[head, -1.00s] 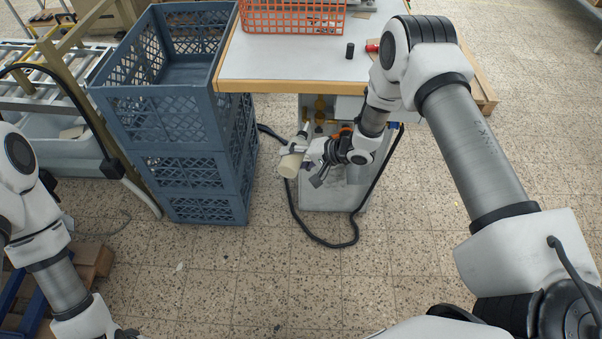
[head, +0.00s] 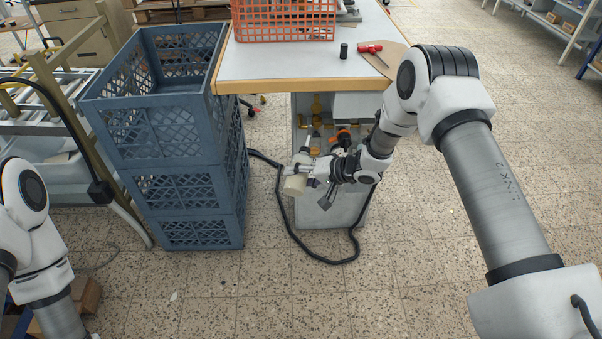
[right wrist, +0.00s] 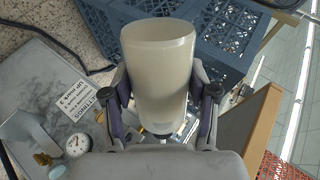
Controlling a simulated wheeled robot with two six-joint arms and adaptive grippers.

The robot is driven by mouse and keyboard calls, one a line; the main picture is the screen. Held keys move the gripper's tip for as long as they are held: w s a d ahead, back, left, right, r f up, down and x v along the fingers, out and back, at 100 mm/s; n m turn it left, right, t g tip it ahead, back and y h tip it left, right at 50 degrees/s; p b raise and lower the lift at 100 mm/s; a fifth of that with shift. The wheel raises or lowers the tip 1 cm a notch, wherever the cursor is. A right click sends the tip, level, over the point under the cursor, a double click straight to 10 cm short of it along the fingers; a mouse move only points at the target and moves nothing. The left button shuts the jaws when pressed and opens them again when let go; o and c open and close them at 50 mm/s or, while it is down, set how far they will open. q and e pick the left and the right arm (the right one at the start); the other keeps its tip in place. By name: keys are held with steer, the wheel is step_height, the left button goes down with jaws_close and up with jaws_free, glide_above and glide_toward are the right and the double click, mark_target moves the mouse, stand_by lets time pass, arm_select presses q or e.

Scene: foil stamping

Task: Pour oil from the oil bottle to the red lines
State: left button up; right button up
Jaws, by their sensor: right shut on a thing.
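The oil bottle (head: 296,185), a cream-coloured cylinder with a narrow spout, is held in my right gripper (head: 307,178) in front of the open unit below the table. In the head view it is tilted a little, with its spout end up. In the right wrist view the pale bottle (right wrist: 160,75) sits between the two fingers (right wrist: 160,105), which press on its sides. I cannot make out the red lines in either view. My left arm shows at the left edge of the head view, but its gripper is out of the picture.
A table (head: 290,65) bears an orange basket (head: 285,22), a black cylinder (head: 343,51) and a red tool (head: 370,48). Stacked blue crates (head: 185,185) stand left of the bottle. A black hose (head: 318,250) loops on the floor. The wrist view shows a gauge (right wrist: 77,145).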

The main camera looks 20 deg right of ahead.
mark_target(296, 196)
steer(key=shift+s+a+f+b, duration=0.15)
steer(key=shift+s+f+b, duration=0.1)
steer(key=shift+f+b, duration=0.15)
steer(key=shift+s+a+f+b, duration=0.1)
steer(key=shift+s+f+b, duration=0.15)
steer(key=shift+f, duration=0.2)
steer(key=shift+s+a+f+n+t+h+b, duration=0.3)
steer(key=shift+s+a+f+t+b, duration=0.2)
steer(key=shift+b, duration=0.2)
steer(key=shift+s+a+f+n+b, duration=0.35)
steer(key=shift+s+f+b, duration=0.45)
steer(key=shift+b, duration=0.15)
steer(key=shift+s+a+f+t+b, duration=0.3)
steer(key=shift+s+t+b, duration=0.1)
steer(key=shift+b, duration=0.1)
